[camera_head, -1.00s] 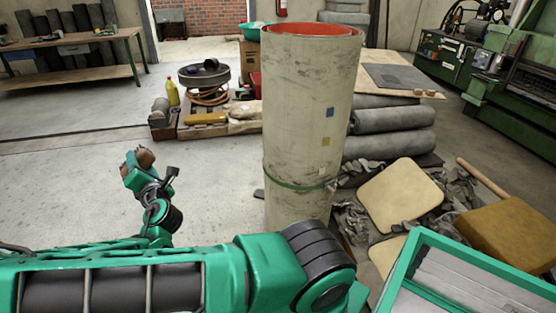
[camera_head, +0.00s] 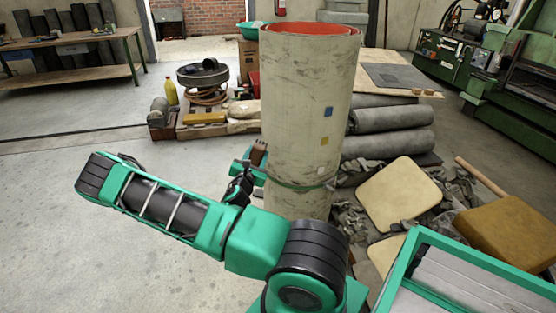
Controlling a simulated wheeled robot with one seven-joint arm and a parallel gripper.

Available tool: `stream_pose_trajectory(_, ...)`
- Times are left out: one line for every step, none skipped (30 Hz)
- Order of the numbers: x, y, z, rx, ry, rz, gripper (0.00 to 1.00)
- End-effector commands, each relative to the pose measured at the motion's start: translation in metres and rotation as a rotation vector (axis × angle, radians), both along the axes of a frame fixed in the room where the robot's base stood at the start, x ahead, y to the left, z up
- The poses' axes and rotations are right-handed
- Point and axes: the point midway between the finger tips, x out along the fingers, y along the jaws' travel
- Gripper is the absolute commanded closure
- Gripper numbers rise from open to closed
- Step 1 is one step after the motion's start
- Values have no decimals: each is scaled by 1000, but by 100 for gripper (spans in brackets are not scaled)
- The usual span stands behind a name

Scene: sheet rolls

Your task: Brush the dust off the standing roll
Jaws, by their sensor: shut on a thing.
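The standing roll (camera_head: 305,110) is tall, pale and upright, with dark dusty smudges, a red inner layer at its open top, and a green strap low around it. Blue and yellow patches show on its front. My gripper (camera_head: 254,167) is at the roll's lower left side, just above strap height. It is shut on a small brown thing (camera_head: 259,151), probably the brush, which is partly hidden. I cannot tell whether the brown thing touches the roll.
Grey rolls (camera_head: 390,130) are stacked behind right. Scraps, a tan pad (camera_head: 400,194) and a mustard block (camera_head: 508,238) lie to the right. A green-framed crate (camera_head: 460,275) is front right. Floor at left is clear.

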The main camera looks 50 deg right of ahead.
Motion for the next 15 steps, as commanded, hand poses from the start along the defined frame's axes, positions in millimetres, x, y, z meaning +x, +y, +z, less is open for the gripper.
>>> stream_pose_trajectory(-16, -17, -6, -13, 25, -43, 79)
stream_pose_trajectory(-23, -24, -9, -19, 40, -64, 79)
stream_pose_trajectory(-32, -32, -13, -26, 59, -88, 79)
stream_pose_trajectory(-38, -38, -16, -32, 71, -105, 79)
stream_pose_trajectory(-44, -43, -18, -35, 80, -120, 79)
stream_pose_trajectory(-50, -48, -20, -40, 93, -137, 79)
stream_pose_trajectory(-54, -51, -22, -43, 101, -147, 79)
stream_pose_trajectory(-57, -54, -23, -44, 107, -155, 79)
stream_pose_trajectory(-61, -57, -25, -46, 114, -164, 79)
stream_pose_trajectory(-63, -58, -25, -48, 117, -169, 79)
stream_pose_trajectory(-64, -60, -26, -48, 121, -172, 79)
stream_pose_trajectory(-65, -61, -26, -49, 123, -175, 79)
stream_pose_trajectory(-65, -63, -26, -49, 123, -176, 79)
stream_pose_trajectory(-64, -64, -26, -49, 123, -176, 79)
stream_pose_trajectory(-64, -66, -26, -50, 123, -177, 79)
